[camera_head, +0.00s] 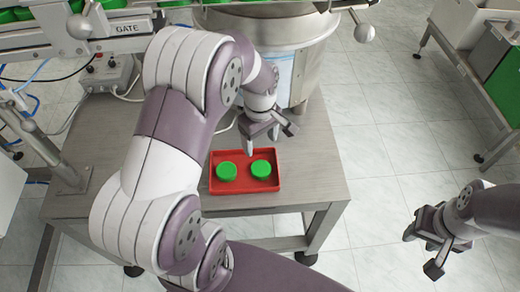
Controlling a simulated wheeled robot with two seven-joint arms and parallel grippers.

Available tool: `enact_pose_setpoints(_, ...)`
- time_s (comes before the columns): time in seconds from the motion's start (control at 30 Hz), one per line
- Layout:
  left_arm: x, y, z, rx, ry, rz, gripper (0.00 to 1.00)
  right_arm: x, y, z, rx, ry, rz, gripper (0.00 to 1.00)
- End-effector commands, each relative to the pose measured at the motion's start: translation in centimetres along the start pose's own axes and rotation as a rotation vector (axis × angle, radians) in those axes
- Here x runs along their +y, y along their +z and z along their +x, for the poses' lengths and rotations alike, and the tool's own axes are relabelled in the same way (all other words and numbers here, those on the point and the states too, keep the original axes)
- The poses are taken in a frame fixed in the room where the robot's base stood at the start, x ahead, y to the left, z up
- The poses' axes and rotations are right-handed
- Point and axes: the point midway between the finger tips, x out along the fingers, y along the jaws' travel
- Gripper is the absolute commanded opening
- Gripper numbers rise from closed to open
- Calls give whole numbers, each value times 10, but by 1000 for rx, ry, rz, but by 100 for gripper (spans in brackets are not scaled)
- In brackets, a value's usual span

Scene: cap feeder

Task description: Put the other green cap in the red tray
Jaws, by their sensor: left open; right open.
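Two green caps lie in the red tray (245,187), which sits on the grey table. One green cap (227,171) is on the left side of the tray and the other green cap (261,168) is on the right side. My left gripper (264,146) is open and empty, just above and behind the tray's far edge, apart from both caps. My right gripper (421,254) is open and empty, out over the floor to the right of the table.
The grey table (320,165) has free room right of the tray. A round metal feeder bowl (312,35) stands behind it. A conveyor with green caps and a gate (127,29) runs along the back left.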

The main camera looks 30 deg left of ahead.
Motion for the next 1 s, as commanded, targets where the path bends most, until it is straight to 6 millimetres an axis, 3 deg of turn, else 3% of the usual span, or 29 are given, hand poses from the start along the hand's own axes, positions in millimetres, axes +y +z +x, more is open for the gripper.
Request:
enact_pose_setpoints(0.07,-2,7,-10,5,7,91,72,0,0,0,0,0,0,43)
enact_pose_setpoints(0.2,-22,40,-30,35,38,522,72,0,0,0,0,0,0,43)
enact_pose_setpoints(0.3,-42,63,-38,65,56,835,72,0,0,0,0,0,0,43)
enact_pose_setpoints(0.43,-62,81,-40,95,66,1089,72,0,0,0,0,0,0,43)
enact_pose_setpoints(0.9,-67,85,-40,102,67,1151,72,0,0,0,0,0,0,43)
enact_pose_setpoints(0.93,-67,85,-40,102,67,1151,65,0,0,0,0,0,0,43)
enact_pose_setpoints(1.0,-67,85,-40,102,67,1150,43,0,0,0,0,0,0,43)
